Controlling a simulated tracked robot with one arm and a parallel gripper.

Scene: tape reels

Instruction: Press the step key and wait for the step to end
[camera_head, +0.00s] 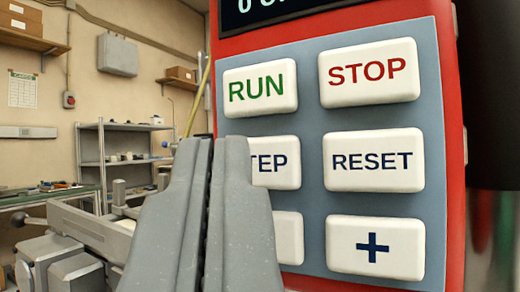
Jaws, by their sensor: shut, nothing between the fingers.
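The step key (283,163) is a white key in the left column of a blue-grey keypad (309,210) on a red control box (453,240). Its left part is hidden behind my gripper, so only "TEP" shows. My gripper (213,142) is shut and empty. Its grey fingertips overlap the step key's left side in the picture; I cannot tell whether they touch it. A dark display (290,12) sits above the keys, mostly cut off by the top edge.
The RUN key (260,88), STOP key (369,73), RESET key (373,160) and plus key (375,248) surround the step key. A partly hidden key (289,238) lies below it. A metal machine (75,240) and shelving (120,155) stand at left.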

